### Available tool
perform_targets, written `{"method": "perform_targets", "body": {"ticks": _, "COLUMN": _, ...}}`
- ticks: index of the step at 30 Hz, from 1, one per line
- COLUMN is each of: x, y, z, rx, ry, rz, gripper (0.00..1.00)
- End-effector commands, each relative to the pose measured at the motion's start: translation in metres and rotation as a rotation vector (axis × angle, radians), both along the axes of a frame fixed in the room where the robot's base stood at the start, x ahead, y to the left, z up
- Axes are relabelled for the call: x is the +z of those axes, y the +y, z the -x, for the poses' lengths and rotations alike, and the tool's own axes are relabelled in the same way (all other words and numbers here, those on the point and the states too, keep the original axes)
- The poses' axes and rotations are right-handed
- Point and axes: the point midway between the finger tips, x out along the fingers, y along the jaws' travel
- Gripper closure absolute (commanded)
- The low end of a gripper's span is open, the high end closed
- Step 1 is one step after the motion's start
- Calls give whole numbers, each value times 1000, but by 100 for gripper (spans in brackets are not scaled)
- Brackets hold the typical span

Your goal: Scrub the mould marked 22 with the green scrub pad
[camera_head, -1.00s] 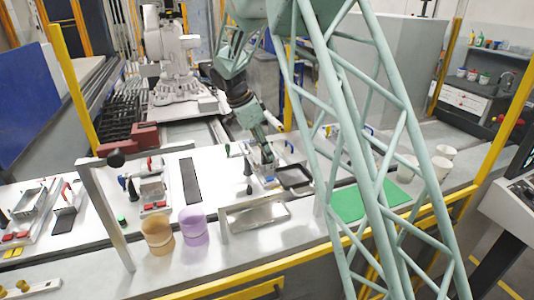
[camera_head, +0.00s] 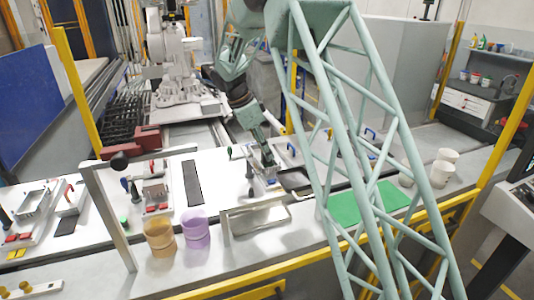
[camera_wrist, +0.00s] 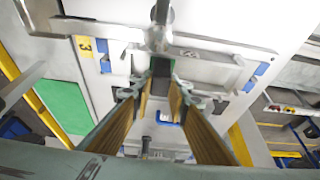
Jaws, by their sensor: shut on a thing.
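My gripper (camera_wrist: 160,78) shows from above in the wrist view, its fingers close together on a small dark, greenish block (camera_wrist: 160,66). This looks like the green scrub pad, but its colour is hard to judge. In the head view my gripper (camera_head: 270,163) points down over the bench, beside a dark tray-like piece (camera_head: 295,181). A pale plate (camera_wrist: 225,62) with small marks lies below the fingertips in the wrist view. I cannot read 22 on it, nor tell whether the block touches it.
A grey post with a round knob (camera_wrist: 157,37) stands close to my fingertips. Blue clamp parts (camera_wrist: 262,68) surround the plate. A green mat (camera_head: 368,203), an orange cup (camera_head: 159,240), a purple cup (camera_head: 195,233) and white cups (camera_head: 442,173) stand along the front.

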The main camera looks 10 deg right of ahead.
Motion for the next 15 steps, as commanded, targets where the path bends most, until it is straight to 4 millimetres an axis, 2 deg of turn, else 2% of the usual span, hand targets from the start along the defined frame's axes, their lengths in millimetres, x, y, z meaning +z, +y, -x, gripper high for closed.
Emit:
{"method": "perform_targets", "body": {"ticks": 8, "x": -1, "y": 1, "z": -2, "rx": 0, "ry": 1, "rz": -1, "gripper": 93}}
{"method": "perform_targets", "body": {"ticks": 15, "x": 0, "y": 2, "z": -11, "rx": 0, "ry": -1, "rz": -1, "gripper": 93}}
